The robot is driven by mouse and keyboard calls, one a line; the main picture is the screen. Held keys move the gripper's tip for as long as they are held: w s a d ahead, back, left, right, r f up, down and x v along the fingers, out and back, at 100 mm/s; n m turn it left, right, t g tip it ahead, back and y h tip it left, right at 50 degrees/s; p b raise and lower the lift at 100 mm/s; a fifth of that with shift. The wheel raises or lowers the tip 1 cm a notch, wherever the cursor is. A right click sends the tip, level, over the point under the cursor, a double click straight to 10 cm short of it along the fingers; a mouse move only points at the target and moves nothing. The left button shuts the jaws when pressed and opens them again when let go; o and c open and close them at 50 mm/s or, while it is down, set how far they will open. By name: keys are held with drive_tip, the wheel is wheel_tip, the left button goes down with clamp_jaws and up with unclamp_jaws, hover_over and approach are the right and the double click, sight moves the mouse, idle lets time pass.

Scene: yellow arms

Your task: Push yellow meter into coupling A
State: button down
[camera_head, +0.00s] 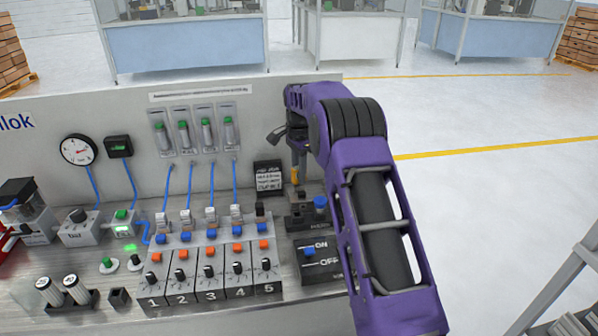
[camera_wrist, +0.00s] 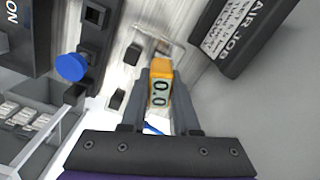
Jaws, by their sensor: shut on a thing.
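The yellow meter (camera_wrist: 161,67) has a grey display reading 0.0. It sits between the two fingers of my gripper (camera_wrist: 158,88), which is shut on it. In the head view the meter (camera_head: 295,175) hangs upright below my gripper (camera_head: 297,158), over the right part of the bench. Dark fittings lie below it, among them a small black block (camera_wrist: 132,56) just left of the meter in the wrist view. No label for coupling A is readable, and I cannot tell whether the meter's lower end touches a fitting.
A black AIR JOB sign (camera_wrist: 240,32) stands close to the right in the wrist view. A blue knob (camera_wrist: 71,67) rises to the left. In the head view a black ON/OFF box (camera_head: 318,262) and several numbered valve units stand nearby. The grey back panel (camera_head: 130,95) is behind.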

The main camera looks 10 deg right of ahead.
drive_tip(key=shift+f, duration=0.55)
drive_tip(key=c, duration=0.6)
unclamp_jaws()
wheel_tip(320, 180, up, 3)
drive_tip(key=shift+r+p, duration=0.1)
drive_tip(key=shift+p, duration=0.8)
drive_tip(key=shift+r+b, duration=0.35)
drive_tip(key=shift+r, duration=2.6)
